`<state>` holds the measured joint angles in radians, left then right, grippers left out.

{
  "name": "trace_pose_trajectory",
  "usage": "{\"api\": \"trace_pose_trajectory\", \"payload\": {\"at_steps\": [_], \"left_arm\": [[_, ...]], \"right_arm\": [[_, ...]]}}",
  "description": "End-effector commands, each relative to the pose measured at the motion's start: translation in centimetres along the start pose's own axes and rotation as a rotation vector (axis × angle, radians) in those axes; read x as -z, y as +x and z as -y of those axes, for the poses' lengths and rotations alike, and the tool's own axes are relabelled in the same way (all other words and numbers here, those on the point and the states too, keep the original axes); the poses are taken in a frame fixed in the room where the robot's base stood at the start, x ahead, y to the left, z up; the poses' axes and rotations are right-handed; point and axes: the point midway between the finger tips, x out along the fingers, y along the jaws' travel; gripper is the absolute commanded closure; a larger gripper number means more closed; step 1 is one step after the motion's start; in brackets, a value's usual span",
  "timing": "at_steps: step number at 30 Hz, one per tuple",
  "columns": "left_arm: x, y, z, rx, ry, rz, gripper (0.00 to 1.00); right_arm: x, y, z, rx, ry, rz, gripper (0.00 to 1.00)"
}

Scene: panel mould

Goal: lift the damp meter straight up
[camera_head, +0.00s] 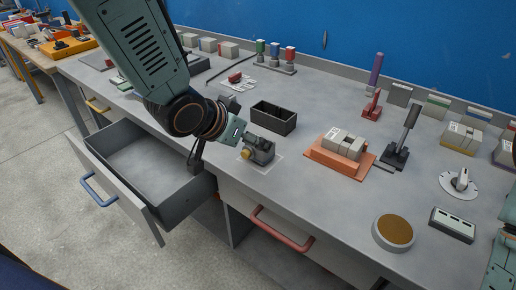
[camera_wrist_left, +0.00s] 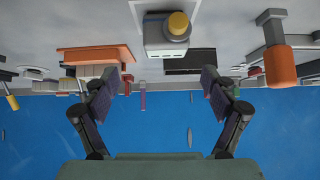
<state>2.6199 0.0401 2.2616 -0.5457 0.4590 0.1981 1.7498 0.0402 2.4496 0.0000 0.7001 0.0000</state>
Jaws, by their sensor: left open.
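A dark grey boxy device with a yellow knob (camera_head: 262,152), which I take to be the damp meter, sits on a pale square near the bench's front edge. In the left wrist view the same device (camera_wrist_left: 166,42) is at the top centre, with its yellow knob towards me. My left gripper (camera_head: 233,131) is just left of the device in the head view. In the left wrist view its two fingers (camera_wrist_left: 160,80) are spread wide with nothing between them. The device lies beyond the fingertips, and I see no contact. My right gripper is not in view.
A black open bin (camera_head: 274,118) stands just behind the device. An orange tray (camera_head: 325,157) with pale blocks is to the right. An open drawer (camera_head: 140,165) juts out below my left arm. Bare bench lies right of the pale square.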

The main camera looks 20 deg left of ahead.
Motion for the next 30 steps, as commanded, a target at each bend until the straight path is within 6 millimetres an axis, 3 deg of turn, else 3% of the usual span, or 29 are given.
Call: {"api": "trace_pose_trajectory", "payload": {"at_steps": [11,19,30], "left_arm": [[-0.3,3.5,-0.1,-0.006,-0.008,0.013,0.15],[-0.1,7.3,0.3,-0.005,-0.009,0.014,0.15],[0.1,8.0,0.4,-0.003,-0.013,0.012,0.18]], "right_arm": [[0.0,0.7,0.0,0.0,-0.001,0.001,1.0],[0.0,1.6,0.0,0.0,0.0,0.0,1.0],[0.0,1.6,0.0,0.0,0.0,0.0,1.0]]}}
